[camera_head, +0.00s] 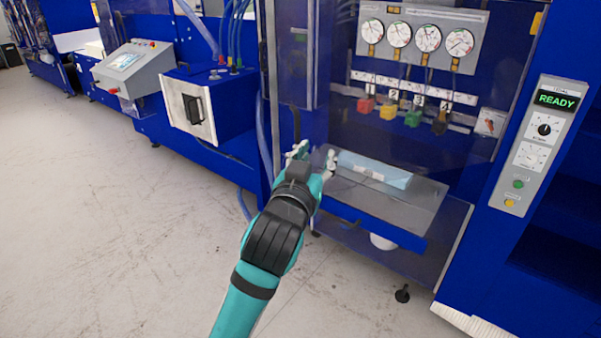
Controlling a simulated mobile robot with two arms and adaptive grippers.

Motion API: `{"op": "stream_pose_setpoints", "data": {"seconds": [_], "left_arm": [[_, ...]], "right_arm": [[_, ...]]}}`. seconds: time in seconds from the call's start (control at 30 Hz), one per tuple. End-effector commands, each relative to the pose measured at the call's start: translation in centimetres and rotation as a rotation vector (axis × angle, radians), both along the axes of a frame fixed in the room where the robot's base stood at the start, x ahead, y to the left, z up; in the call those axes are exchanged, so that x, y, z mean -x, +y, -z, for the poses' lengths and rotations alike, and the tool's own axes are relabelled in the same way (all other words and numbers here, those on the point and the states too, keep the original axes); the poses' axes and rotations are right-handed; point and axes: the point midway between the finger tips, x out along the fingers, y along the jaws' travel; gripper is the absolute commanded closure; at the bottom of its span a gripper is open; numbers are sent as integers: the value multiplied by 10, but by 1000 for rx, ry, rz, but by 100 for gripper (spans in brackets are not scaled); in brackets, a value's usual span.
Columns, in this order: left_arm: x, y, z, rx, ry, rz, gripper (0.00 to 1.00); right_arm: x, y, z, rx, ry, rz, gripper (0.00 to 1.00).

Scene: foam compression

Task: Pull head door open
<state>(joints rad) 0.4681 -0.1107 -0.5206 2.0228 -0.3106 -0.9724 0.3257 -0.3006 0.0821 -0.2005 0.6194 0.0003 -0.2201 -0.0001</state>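The head door (335,85) is a clear panel in a blue frame, in front of the gauge bay at the upper middle of the head view. It looks closed. A dark vertical handle (296,121) is at its left side. My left gripper (316,154) is just below the handle, in front of the door, with its two light fingers apart. Nothing shows between the fingers. The left finger overlaps the handle's lower end in the picture; I cannot tell whether they touch. My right gripper is not in view.
Behind the panel are several gauges (399,34), coloured valves (388,109) and a light-blue block (372,170) on a grey shelf. A control panel reading READY (531,143) is at right. A blue box (208,104) juts out at left. The floor (110,230) at lower left is clear.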

Motion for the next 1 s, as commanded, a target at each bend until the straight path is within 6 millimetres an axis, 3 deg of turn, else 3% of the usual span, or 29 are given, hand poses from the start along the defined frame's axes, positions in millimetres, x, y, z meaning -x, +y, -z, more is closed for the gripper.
{"op": "stream_pose_setpoints", "data": {"seconds": [0.2,0.37,0.73,0.83,0.93,1.0], "left_arm": [[42,19,2,3,4,-2,64],[61,28,3,4,4,-3,64],[69,31,3,4,4,-4,64],[67,31,6,1,11,-4,74],[55,29,36,-25,56,-6,87],[39,27,81,-63,125,-7,96]], "right_arm": [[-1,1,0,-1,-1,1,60],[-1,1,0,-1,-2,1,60],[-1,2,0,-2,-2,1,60],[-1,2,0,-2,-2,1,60],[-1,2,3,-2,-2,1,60],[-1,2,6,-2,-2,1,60]]}}
